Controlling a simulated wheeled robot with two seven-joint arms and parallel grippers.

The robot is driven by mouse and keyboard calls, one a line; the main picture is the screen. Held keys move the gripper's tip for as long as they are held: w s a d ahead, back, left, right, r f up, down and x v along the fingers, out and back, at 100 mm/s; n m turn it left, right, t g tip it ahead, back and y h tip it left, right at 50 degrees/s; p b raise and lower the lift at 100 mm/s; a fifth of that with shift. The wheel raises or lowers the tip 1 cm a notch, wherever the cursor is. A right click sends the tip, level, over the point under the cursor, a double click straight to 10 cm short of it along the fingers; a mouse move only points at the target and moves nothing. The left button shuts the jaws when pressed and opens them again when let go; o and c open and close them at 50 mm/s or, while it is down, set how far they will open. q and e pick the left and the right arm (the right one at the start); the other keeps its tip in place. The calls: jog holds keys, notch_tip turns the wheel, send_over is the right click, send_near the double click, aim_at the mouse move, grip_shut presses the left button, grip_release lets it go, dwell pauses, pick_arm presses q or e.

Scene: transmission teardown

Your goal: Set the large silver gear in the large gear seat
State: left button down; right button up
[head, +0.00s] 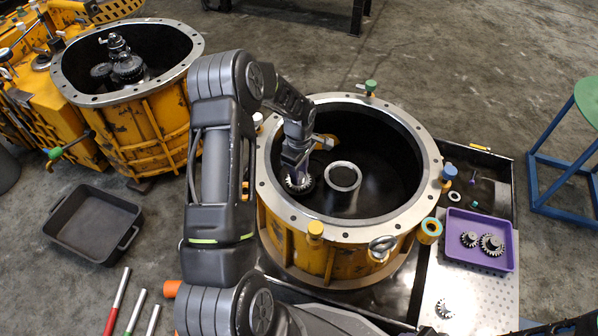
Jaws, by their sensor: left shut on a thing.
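My left gripper (297,170) reaches down into the open round yellow housing (327,259), near the left side of its dark interior. It is shut on a silver toothed gear (299,186), which shows just below the fingers. The gear is low in the housing, with a dark round shape at its edge. I cannot tell whether it touches what lies beneath. A light metal ring (343,176), possibly a seat, stands on the housing floor just right of the gear, apart from it. Which seat is the large gear seat is not clear. My right gripper is not in view.
A purple tray (479,261) at the right holds silver gears (491,245). Another gear (444,308) lies on the perforated plate. The housing's raised flange (430,180) surrounds the gripper. A second yellow housing (150,130) stands upper left, a black bin (92,222) at left.

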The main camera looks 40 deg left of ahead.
pick_arm(q)
jog(key=shift+f, duration=0.2)
jog(key=c, duration=0.9)
grip_release()
jog(key=shift+c, duration=0.2)
notch_tip(320, 180, up, 8)
jog(key=shift+f+p, duration=0.1)
jog(key=shift+p, duration=1.15)
